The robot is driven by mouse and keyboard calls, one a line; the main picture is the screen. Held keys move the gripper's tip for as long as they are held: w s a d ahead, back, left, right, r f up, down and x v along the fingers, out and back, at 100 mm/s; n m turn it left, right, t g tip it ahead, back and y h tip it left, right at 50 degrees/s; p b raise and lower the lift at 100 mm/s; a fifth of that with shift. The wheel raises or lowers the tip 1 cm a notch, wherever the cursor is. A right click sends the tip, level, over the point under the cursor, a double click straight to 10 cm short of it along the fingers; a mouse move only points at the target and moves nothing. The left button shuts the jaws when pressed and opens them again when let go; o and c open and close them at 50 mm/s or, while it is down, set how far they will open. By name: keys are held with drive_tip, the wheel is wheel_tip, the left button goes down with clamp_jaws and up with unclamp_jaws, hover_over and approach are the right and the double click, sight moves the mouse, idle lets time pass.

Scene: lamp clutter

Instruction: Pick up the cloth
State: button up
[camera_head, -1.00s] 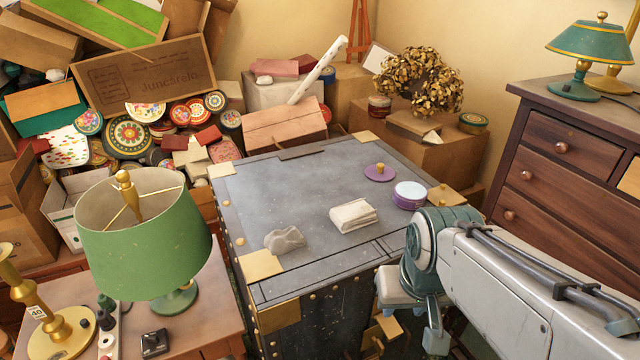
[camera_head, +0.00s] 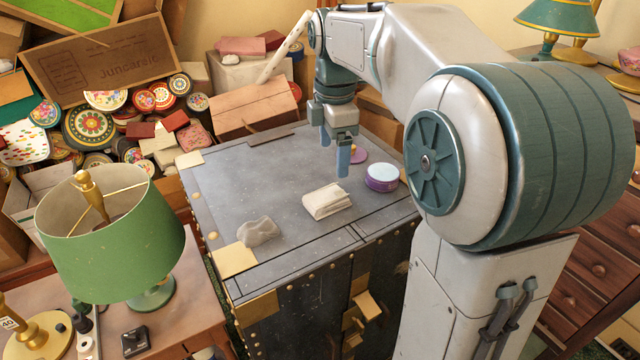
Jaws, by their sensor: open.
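The cloth (camera_head: 327,202) is a folded cream bundle lying flat on top of the dark metal trunk (camera_head: 225,190). My gripper (camera_head: 334,156) points down over the trunk, with its two fingers apart and nothing between them. In the picture it is just above and behind the cloth, and it does not touch it. Its exact height over the trunk top is hard to tell.
A grey lump (camera_head: 258,232) lies left of the cloth. A purple-and-white round tin (camera_head: 381,177) stands to the right, and a purple lid (camera_head: 358,155) is partly hidden behind my gripper. A green lamp (camera_head: 110,220) stands at the left. Boxes and tins crowd the back.

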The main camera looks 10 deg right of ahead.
sight(331, 192)
drive_tip(key=f+n, duration=0.1)
drive_tip(key=f, duration=0.3)
drive_tip(key=w+f+n, duration=0.1)
drive_tip(key=f, duration=0.3)
drive_tip(key=w+f+n, duration=0.1)
drive_tip(key=f, duration=0.3)
drive_tip(key=shift+w+d+f, duration=0.15)
drive_tip(key=shift+d+f, duration=0.1)
drive_tip(key=shift+f, duration=0.1)
drive_tip(key=c, duration=1.1)
